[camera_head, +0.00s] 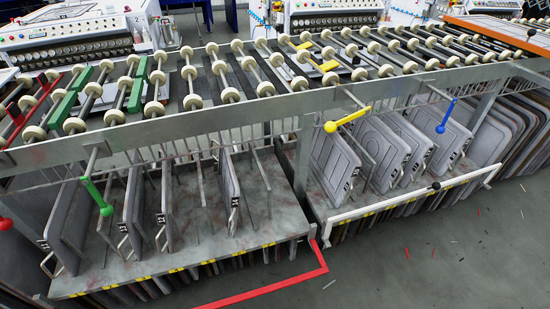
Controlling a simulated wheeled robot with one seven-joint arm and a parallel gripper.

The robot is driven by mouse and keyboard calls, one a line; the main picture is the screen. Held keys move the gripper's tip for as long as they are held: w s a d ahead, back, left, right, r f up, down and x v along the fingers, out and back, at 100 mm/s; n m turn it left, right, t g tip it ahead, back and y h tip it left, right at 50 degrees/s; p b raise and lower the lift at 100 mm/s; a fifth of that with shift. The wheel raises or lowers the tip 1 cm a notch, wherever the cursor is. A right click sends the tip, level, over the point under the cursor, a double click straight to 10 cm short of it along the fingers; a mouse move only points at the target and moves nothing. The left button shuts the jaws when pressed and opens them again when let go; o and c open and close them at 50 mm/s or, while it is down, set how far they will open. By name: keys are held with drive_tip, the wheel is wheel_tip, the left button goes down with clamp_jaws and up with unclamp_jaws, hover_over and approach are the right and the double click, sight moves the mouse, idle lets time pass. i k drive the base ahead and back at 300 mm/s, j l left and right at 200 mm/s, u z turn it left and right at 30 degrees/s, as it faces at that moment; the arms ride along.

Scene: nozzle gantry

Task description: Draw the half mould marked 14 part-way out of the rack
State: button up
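The rack (270,225) stands below a roller table and holds grey half moulds on edge. Its left bay has several spaced-out moulds, among them a leftmost mould (72,215), a middle mould (166,200) and a rightmost mould (228,185). Each has a small dark-and-white tag and a wire handle at its front edge. The right bay holds more moulds, such as a broad mould (335,150) at its left side. The tag numbers are too small to read, so I cannot tell which mould is marked 14. My gripper is not in view.
Green (95,195), yellow (345,120) and blue (446,115) handles jut from the rack.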

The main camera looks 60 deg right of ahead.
sight(230, 191)
drive_tip(key=k+l, duration=0.2)
drive_tip(key=l, duration=0.15)
drive_tip(key=k+l, duration=0.2)
drive_tip(key=l, duration=0.15)
drive_tip(key=k+l, duration=0.15)
drive_tip(key=l, duration=0.25)
